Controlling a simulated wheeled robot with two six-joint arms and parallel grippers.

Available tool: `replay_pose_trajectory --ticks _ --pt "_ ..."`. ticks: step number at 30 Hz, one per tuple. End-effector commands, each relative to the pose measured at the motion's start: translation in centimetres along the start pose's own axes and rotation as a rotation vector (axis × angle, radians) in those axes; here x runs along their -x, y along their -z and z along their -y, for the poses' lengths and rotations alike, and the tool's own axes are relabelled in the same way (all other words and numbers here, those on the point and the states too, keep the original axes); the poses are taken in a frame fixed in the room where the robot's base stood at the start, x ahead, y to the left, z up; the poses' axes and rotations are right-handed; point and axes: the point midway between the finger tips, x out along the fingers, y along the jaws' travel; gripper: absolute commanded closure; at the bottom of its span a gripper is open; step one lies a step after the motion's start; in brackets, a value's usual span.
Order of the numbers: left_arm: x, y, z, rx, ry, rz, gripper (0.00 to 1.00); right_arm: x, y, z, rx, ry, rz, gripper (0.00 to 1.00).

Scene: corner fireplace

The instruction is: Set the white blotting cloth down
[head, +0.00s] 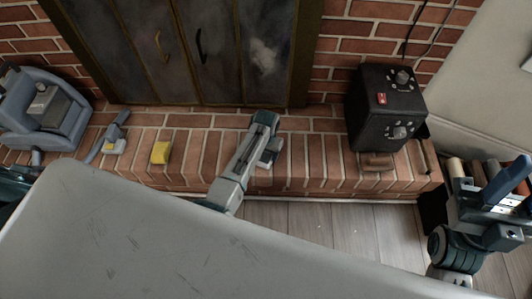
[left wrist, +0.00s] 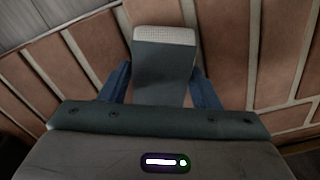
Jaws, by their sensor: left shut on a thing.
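My left gripper (head: 266,146) is over the brick hearth near its middle, in front of the fireplace doors.
A yellow sponge (head: 161,152) and a hose nozzle (head: 115,138) lie on the hearth (head: 310,165) to the left, near a blue-grey machine (head: 45,110). A black box with dials (head: 385,108) stands at the right. Bare brick lies between gripper and box. A large pale surface (head: 130,235) fills the foreground.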

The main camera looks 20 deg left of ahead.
Motion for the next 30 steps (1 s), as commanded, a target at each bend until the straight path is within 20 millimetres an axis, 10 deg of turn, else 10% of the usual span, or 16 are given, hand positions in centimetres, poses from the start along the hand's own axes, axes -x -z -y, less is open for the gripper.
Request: replay_pose_trajectory --ticks 7,8,11,22,30 --pt "-0.3 0.0 0.0 0.0 0.0 0.0 0.65 0.0 0.0 0.0 0.0 0.0 0.0 0.64" --pt "-0.3 0.0 0.0 0.0 0.0 0.0 0.38 0.0 0.0 0.0 0.0 0.0 0.0 0.64" --pt "-0.3 0.0 0.0 0.0 0.0 0.0 0.22 0.0 0.0 0.0 0.0 0.0 0.001 0.64" --pt "0.2 0.0 0.0 0.0 0.0 0.0 0.22 -0.1 0.0 0.0 0.0 -0.002 0.002 0.64" --pt "2.7 0.0 0.0 -0.001 0.0 0.0 0.22 1.0 -4.0 -0.3 -0.026 -0.025 0.276 0.64"
